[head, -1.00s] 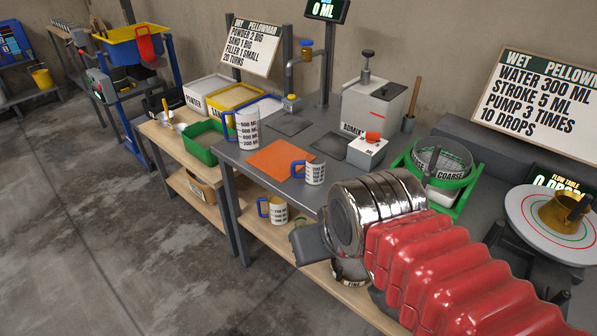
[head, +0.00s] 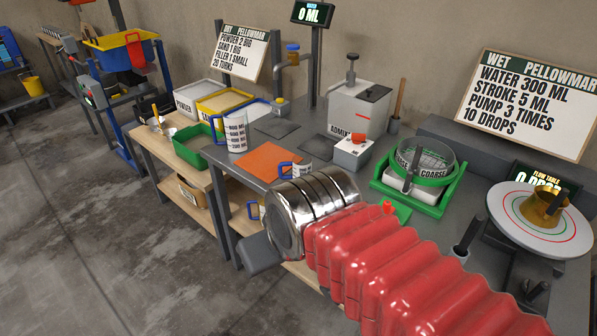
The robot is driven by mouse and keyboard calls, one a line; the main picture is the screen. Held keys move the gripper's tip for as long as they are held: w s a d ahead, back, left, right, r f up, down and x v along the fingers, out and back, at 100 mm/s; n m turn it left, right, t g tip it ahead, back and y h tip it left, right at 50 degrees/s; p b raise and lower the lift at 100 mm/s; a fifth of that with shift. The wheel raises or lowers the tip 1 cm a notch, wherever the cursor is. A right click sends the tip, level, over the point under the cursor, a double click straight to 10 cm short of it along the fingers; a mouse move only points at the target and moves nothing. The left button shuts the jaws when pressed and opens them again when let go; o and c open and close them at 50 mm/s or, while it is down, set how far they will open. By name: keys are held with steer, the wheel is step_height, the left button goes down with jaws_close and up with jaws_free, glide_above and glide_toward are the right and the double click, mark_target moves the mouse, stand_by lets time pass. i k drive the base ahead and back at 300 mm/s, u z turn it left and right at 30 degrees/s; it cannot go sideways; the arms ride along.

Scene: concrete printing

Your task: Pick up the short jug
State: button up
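The short jug (head: 303,168) is white with dark markings and a blue handle on its left. It stands on the grey table by the orange mat (head: 268,160), and my arm hides its lower part in the head view. A taller white jug (head: 236,132) with a blue handle stands further back to the left. My gripper (head: 262,254) shows only as a dark grey block at the end of my arm, in front of the table edge and below the short jug in the picture. Its fingers cannot be made out.
A white dispenser (head: 359,108) and a small box with a red knob (head: 353,152) stand behind the short jug. A green stand with sieves (head: 420,175) is to the right. Another blue-handled jug (head: 254,210) on the lower shelf is mostly hidden. Open floor lies left.

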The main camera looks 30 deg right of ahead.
mark_target(301, 163)
steer(key=i, duration=1)
